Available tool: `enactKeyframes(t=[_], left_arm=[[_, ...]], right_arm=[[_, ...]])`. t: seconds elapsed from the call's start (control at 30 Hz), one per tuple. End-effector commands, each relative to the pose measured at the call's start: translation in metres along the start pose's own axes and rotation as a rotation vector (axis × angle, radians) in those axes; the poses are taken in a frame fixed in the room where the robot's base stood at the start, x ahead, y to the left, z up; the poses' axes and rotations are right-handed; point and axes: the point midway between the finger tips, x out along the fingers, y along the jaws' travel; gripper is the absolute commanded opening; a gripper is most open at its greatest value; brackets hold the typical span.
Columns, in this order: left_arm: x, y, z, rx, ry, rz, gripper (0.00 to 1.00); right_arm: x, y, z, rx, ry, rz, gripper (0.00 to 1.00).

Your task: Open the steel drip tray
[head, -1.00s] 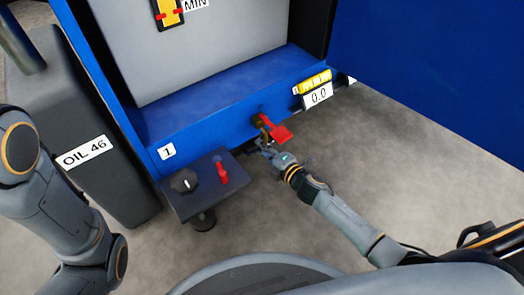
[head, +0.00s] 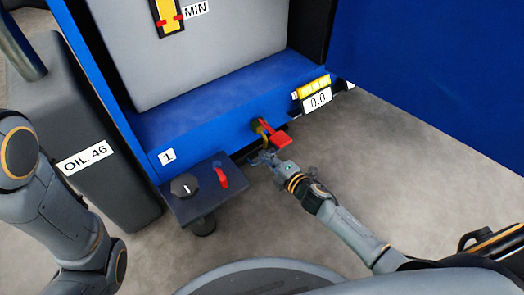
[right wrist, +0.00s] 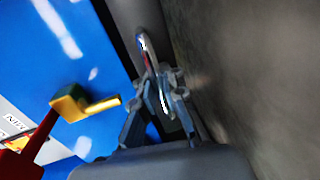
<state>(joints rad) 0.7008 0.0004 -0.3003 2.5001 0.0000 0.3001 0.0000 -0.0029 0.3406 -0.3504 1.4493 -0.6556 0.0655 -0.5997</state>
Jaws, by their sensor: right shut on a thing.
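The steel drip tray shows in the right wrist view as a grey strip (right wrist: 134,18) along the foot of the blue machine; most of it is hidden. A small shiny handle (right wrist: 146,48) stands out from it. My right gripper (right wrist: 160,82) is shut on this handle. In the head view my right gripper (head: 264,157) is low in front of the blue base, just below the red valve lever; the tray is hardly visible there. My left arm enters from the left, but its gripper is out of view.
The red valve lever (head: 278,139) hangs close above my right gripper. A dark control box (head: 205,190) with a knob and red switch stands to the left. An oil container (head: 95,180) is further left. The floor (head: 400,160) at right is clear.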

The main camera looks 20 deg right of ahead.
Motion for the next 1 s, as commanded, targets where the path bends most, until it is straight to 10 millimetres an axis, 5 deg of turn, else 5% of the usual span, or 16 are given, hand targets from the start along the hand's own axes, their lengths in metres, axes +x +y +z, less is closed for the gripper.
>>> enactKeyframes(t=[0.5, 1.0], left_arm=[[0.032, -0.007, 0.012, 0.001, -0.001, 0.000, 0.33], [0.035, -0.007, 0.013, 0.000, -0.001, 0.000, 0.33]], right_arm=[[-0.113, -0.020, -0.001, 0.002, -0.001, -0.002, 0.00], [-0.131, -0.025, 0.000, 0.000, 0.001, 0.002, 0.00]])
